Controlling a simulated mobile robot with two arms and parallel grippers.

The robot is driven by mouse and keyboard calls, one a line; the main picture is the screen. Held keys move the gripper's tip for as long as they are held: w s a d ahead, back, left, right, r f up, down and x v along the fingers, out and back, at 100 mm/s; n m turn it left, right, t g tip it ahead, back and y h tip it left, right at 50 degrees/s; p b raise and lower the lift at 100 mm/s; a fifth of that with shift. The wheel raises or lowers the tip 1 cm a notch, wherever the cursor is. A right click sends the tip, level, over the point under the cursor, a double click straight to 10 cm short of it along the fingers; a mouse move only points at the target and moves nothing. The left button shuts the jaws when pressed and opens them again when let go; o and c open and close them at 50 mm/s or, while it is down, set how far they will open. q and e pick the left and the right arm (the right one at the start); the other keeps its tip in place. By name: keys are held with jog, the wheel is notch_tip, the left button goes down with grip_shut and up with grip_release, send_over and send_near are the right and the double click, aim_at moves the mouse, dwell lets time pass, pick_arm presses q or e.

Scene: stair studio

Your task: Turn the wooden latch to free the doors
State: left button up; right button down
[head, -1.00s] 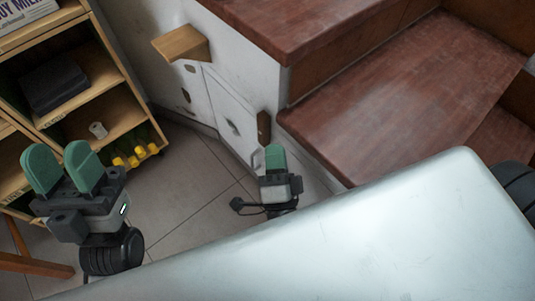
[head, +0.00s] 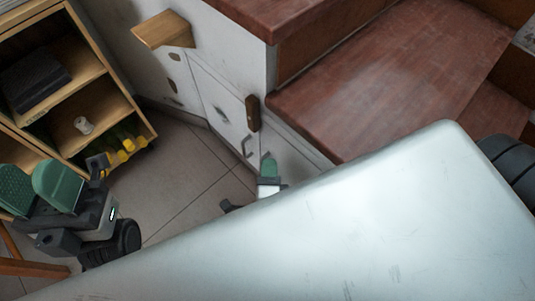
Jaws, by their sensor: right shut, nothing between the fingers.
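The wooden latch (head: 252,113) is a small dark brown block, upright at the right edge of the white cupboard doors (head: 222,100) under the stairs. My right gripper (head: 268,165), with green fingers, is shut and empty. It shows below the latch and a little to its right, with a gap between them in the picture. Its lower part is hidden behind my white body. My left gripper (head: 36,190) is at the far left with its two green fingers apart and nothing visible between them, well away from the doors.
A wooden shelf unit (head: 100,92) with a dark box (head: 35,82) and yellow-capped bottles (head: 122,150) stands at left. A small wooden ledge (head: 163,30) juts out above the doors. Red-brown stair treads (head: 380,85) rise at right. Tiled floor (head: 185,185) is clear between.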

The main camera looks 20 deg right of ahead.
aim_at(259, 129)
jog(key=b+x, duration=0.1)
jog(key=x, duration=0.4)
jog(key=shift+w+f, duration=0.1)
jog(key=shift+w, duration=0.3)
jog(key=shift+w+a+b, duration=0.25)
jog(key=shift+w, duration=0.25)
jog(key=shift+w+a+b, duration=0.25)
jog(key=shift+w, duration=0.25)
jog(key=shift+w+a, duration=0.2)
jog(key=shift+w, duration=0.3)
